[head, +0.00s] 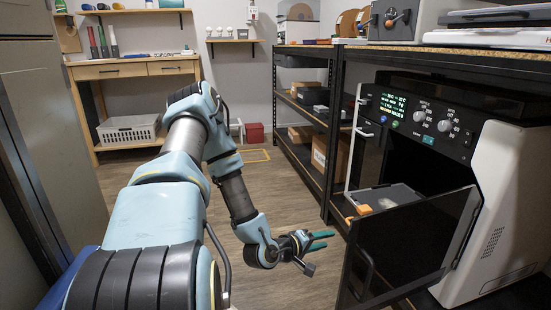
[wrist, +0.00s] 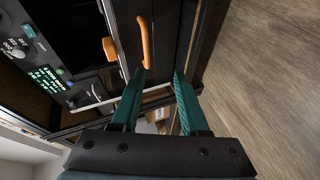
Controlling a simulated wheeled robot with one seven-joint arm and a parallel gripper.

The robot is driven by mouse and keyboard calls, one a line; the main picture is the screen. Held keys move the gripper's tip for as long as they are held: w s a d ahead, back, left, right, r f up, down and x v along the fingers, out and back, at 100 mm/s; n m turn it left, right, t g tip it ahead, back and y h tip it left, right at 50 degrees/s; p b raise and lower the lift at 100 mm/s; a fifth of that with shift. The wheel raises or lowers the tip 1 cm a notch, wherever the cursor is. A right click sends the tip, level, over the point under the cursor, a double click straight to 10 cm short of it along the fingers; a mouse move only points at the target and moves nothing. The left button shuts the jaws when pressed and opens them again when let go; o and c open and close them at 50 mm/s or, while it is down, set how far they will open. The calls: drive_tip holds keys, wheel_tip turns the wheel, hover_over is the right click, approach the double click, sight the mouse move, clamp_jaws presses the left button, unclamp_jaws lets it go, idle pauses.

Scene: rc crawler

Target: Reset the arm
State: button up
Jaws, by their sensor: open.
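My arm (head: 172,195) reaches forward from the lower left in the head view, bent at the elbow and hanging down toward the floor. My gripper (head: 328,240) has two green fingers, spread apart with nothing between them. In the wrist view my gripper (wrist: 163,72) is also empty, with wood floor to its right. An orange handle (wrist: 146,42) shows just beyond the left fingertip in that view; I cannot tell the exact gap. In the head view the gripper is left of the open dark door (head: 415,245) of the white machine (head: 500,215).
The machine's lit control panel (head: 425,118) faces left, and a grey tray (head: 385,198) shows by its opening. Black shelving (head: 300,112) stands behind on the right. A wooden workbench (head: 130,68) is at the back left, a grey cabinet (head: 45,110) at the left. Open floor (head: 268,185) lies between.

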drive_tip(key=w+a+r+m+g+y, duration=0.1)
drive_tip(key=a+r+m+g+y, duration=0.4)
drive_tip(key=a, duration=1.1)
drive_tip(key=s+a+r+y, duration=0.35)
drive_tip(key=s+r, duration=0.25)
drive_tip(key=r, duration=0.2)
drive_tip(key=s+a+r+y, duration=0.3)
drive_tip(key=s+a+r, duration=0.2)
drive_tip(key=s+r, duration=0.15)
drive_tip(key=w+p+v, duration=0.3)
drive_tip(key=p+v, duration=1.3)
drive_tip(key=w+d+r+p+v, duration=0.1)
drive_tip(key=w+p+v, duration=0.3)
drive_tip(key=p+v, duration=1.3)
drive_tip(key=shift+w+r+g, duration=0.25)
drive_tip(key=shift+r+g, duration=0.15)
